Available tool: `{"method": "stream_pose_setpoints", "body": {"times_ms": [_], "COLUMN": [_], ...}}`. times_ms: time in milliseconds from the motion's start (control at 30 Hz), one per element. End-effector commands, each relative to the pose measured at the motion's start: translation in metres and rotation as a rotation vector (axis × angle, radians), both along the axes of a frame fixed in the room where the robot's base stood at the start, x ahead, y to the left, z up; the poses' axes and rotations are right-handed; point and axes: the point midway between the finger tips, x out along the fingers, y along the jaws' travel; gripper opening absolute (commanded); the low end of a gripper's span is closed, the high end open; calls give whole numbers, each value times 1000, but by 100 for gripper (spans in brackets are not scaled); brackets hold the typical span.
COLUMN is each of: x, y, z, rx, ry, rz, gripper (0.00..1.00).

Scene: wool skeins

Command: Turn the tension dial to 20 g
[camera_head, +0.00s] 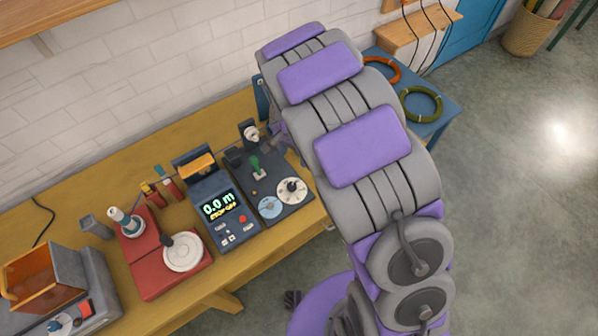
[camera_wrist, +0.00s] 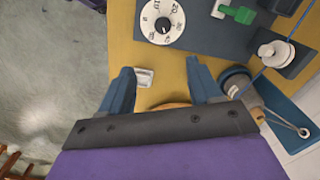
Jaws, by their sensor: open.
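The tension dial (camera_wrist: 162,22) is a white disc with black numbers and a dark centre knob. It sits on a dark plate (camera_wrist: 206,30) at the top of the wrist view. In the head view the dial (camera_head: 291,190) is on the dark panel (camera_head: 262,180), beside a pale blue disc (camera_head: 270,207). The numbers are too small for me to tell the setting. My gripper (camera_wrist: 161,76) is open and empty, its two blue fingers apart, with the dial beyond the fingertips and not touched. In the head view my arm hides most of the gripper.
A green lever (camera_wrist: 238,14) and a white pulley (camera_wrist: 276,52) with a blue strand stand right of the dial. A small pale tag (camera_wrist: 144,77) lies between the fingers. A display unit (camera_head: 218,208) reading 0.0 m and a red winder base (camera_head: 168,262) stand left of the panel.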

Motion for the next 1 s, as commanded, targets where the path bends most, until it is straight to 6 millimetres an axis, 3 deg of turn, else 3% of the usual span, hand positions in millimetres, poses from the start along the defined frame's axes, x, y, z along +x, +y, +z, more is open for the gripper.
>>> {"method": "stream_pose_setpoints", "body": {"times_ms": [167, 567, 800, 1000], "x": [1, -1, -1, 0], "y": [6, -5, 1, 3], "z": [-18, -95, -141, -165], "rx": [-4, 5, -1, -2], "ry": [1, 9, 8, 2], "rz": [0, 0, 0, 1], "gripper": [63, 63, 63, 63]}}
